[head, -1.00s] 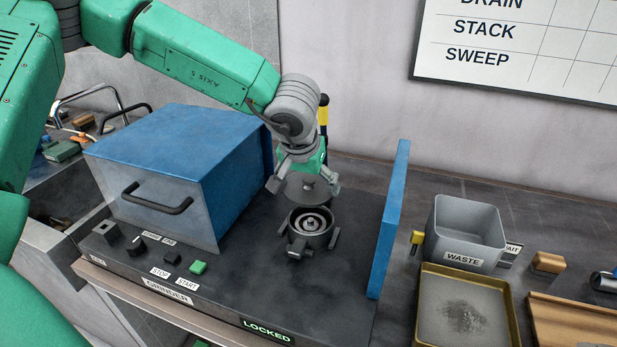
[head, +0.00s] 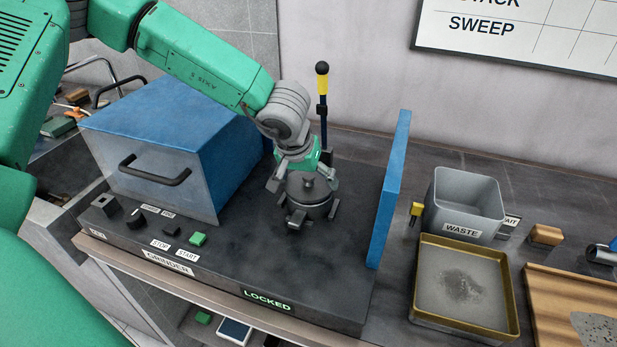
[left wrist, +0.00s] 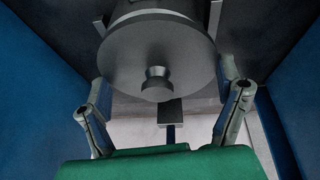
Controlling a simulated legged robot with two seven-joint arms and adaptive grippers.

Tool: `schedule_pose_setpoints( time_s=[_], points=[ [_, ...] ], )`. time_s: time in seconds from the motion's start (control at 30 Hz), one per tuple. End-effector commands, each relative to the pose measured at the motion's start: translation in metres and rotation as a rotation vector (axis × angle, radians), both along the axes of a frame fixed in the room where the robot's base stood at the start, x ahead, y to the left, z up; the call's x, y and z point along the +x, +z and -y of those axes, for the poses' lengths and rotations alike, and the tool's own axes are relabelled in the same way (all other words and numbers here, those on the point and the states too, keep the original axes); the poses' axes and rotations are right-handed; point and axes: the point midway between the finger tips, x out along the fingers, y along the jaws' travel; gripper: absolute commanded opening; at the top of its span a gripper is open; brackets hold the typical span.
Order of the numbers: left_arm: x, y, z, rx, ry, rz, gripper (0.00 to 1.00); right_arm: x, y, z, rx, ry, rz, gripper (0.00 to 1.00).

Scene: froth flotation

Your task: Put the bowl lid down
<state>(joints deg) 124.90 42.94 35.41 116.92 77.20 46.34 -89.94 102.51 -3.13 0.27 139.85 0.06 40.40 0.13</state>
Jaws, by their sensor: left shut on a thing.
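The bowl lid (head: 307,192) is a dark grey disc with a small knob. It sits level over the grinder bowl (head: 312,211) and hides the bowl's inside; whether it rests fully on the rim is hard to tell. In the left wrist view the lid (left wrist: 157,50) lies beyond and between the fingers of my left gripper (left wrist: 163,90), knob facing the camera. My right gripper is not in view.
The blue grinder hood (head: 190,135) stands left of the bowl and a blue panel (head: 390,190) right. A lever (head: 322,95) with a black knob rises behind. The grey waste bin (head: 465,205) and a brass-rimmed tray (head: 419,285) are farther right. The grinder display reads LOCKED.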

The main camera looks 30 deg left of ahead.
Motion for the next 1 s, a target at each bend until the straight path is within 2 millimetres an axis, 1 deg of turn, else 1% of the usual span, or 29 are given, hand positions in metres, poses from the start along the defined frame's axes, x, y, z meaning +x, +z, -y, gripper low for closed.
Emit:
schedule_pose_setpoints(
  time_s=[0.5, 0.53, 0.57, 0.87, 0.97, 1.0],
  points=[
    [0.000, -0.006, 0.000, 0.001, 0.000, 0.000, 0.38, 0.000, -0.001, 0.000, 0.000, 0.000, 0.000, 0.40],
    [0.000, -0.006, 0.000, 0.001, 0.000, 0.000, 0.89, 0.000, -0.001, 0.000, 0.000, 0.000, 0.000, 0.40],
    [0.000, -0.006, 0.000, 0.000, 0.000, 0.001, 1.00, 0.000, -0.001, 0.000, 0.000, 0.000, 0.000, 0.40],
    [0.000, -0.005, 0.000, 0.001, 0.001, 0.000, 1.00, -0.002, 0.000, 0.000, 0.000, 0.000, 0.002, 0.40],
    [-0.002, 0.002, 0.000, 0.000, 0.001, 0.002, 1.00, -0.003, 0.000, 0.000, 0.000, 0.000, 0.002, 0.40],
    [-0.003, 0.007, 0.000, 0.000, 0.001, 0.003, 1.00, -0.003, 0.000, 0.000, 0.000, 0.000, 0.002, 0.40]
  ],
)
